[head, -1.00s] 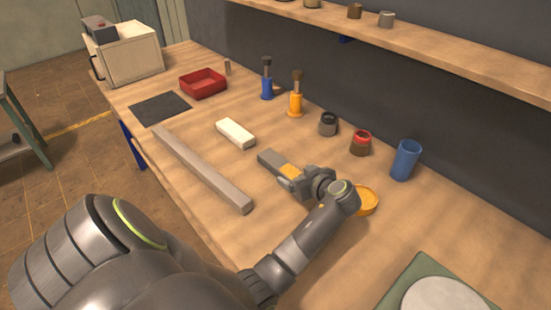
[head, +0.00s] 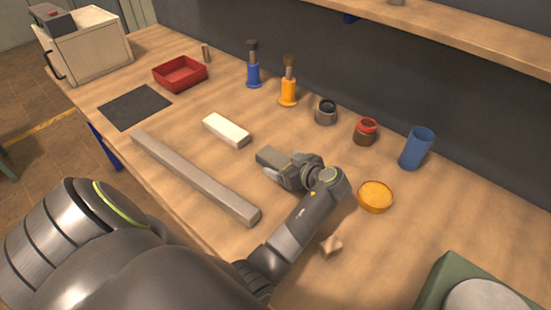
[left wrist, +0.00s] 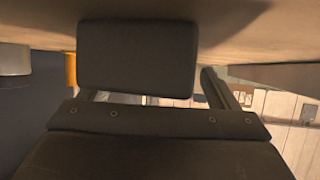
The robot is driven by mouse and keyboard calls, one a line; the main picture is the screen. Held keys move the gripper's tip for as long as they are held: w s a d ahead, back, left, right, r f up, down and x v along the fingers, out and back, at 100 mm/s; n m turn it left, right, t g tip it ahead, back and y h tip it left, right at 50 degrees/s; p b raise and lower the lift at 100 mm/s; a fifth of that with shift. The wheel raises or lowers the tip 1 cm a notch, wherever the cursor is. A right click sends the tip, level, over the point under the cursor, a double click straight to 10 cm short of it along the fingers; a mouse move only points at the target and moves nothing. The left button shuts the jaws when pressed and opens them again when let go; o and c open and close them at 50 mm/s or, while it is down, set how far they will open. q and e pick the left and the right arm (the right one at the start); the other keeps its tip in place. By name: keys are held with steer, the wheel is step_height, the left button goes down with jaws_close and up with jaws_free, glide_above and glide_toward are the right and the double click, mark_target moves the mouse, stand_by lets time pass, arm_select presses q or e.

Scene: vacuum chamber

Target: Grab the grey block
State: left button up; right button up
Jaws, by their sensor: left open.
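The grey block (head: 271,156) lies on the wooden workbench near the middle of the head view. My left gripper (head: 277,170) is low over the bench at the block's near right end and hides that end. Its jaws are open. In the left wrist view the block (left wrist: 137,57) shows as a dark rectangle in front of the gripper. One finger (left wrist: 218,88) stands to its right, and the other is mostly hidden by the block. I cannot tell whether a finger touches it. My right gripper is not in view.
A white block (head: 227,130) and a long grey bar (head: 195,177) lie left of the gripper. A yellow dish (head: 375,196), blue cup (head: 416,148) and red-topped jar (head: 365,131) stand to the right. A small wooden piece (head: 331,245) lies beside my forearm.

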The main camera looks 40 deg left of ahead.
arm_select(q)
steer(key=shift+a, duration=0.1)
steer(key=shift+d+r, duration=0.15)
steer(key=shift+d, duration=0.3)
steer(key=c, duration=0.5)
steer(key=shift+a, duration=0.1)
steer(key=shift+c, duration=1.1)
steer(key=c, duration=0.7)
steer(key=shift+r, duration=0.1)
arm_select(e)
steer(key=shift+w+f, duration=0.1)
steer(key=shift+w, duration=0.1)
